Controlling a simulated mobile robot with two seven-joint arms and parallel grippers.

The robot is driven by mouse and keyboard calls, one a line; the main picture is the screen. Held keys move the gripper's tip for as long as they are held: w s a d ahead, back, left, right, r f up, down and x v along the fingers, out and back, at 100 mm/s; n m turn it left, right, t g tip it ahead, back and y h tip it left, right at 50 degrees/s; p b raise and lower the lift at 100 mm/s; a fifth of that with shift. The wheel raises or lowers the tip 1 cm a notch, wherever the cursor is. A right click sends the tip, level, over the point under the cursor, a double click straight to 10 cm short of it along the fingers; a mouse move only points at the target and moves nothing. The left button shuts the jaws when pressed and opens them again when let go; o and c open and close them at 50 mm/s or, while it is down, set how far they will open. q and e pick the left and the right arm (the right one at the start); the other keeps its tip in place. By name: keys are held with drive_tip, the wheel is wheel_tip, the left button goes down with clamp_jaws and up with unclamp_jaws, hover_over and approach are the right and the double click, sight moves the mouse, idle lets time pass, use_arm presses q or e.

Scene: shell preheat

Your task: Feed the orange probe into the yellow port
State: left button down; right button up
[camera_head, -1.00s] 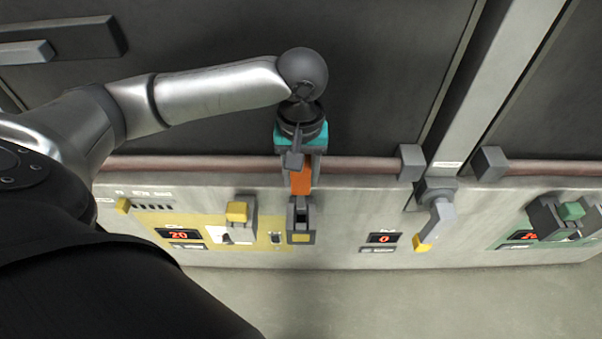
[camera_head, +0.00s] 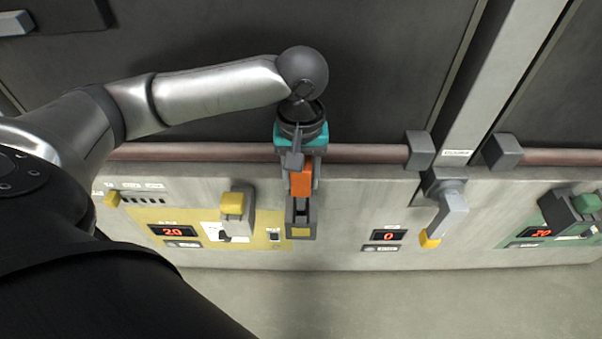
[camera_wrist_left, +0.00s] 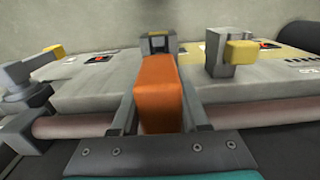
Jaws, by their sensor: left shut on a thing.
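My left gripper (camera_head: 301,190) is shut on the orange probe (camera_head: 301,176) in the head view. The probe also fills the middle of the left wrist view (camera_wrist_left: 158,90), between the two fingers. The yellow port (camera_head: 301,218) is a dark grey housing with a yellow mark at its front, on the panel straight below the probe in the head view. In the left wrist view the port (camera_wrist_left: 157,42) shows just beyond the probe's far end. The probe's tip is close to the housing; I cannot tell whether it touches. My right gripper is not in view.
A yellow-tipped lever (camera_head: 445,217) stands to the right of the port, beside a display (camera_head: 388,236) reading 0. A yellow-capped switch (camera_head: 234,208) is to its left. A pipe rail (camera_head: 220,152) runs along the panel's back edge.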

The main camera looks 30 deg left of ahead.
sight(301, 209)
use_arm(q)
drive_tip(key=shift+f+b, duration=0.65)
drive_tip(key=shift+f, duration=2.9)
drive_tip(key=shift+c, duration=1.6)
unclamp_jaws()
wheel_tip(301, 209, up, 15)
drive_tip(key=p, duration=0.2)
drive_tip(key=shift+r+p, duration=0.15)
drive_tip(key=shift+p, duration=0.15)
